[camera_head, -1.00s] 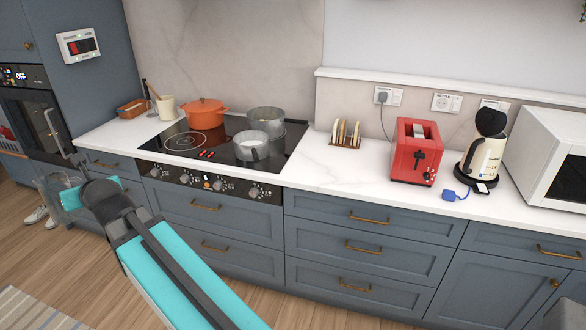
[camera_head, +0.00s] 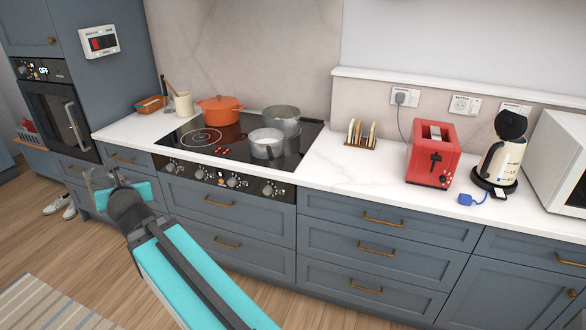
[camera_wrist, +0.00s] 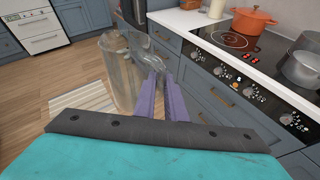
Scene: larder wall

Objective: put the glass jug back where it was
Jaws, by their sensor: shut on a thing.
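The clear glass jug (camera_wrist: 122,72) is held at the ends of my gripper's purple fingers (camera_wrist: 162,95) in the wrist view. The fingers are shut on its right side, seemingly at the handle. The jug looks roughly upright, in the air over the wooden floor, in front of the drawers. In the head view my gripper (camera_head: 107,190) is at the left, in front of the blue drawers and below the counter. The jug there is small, see-through and partly hidden by my wrist.
The hob (camera_head: 225,145) carries an orange pot (camera_head: 220,109) and metal pans (camera_head: 267,145). A red toaster (camera_head: 432,153), toast rack (camera_head: 361,134) and kettle (camera_head: 499,160) stand on the white counter (camera_head: 345,170). Counter between hob and toaster is mostly bare. An oven (camera_head: 58,115) is at far left.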

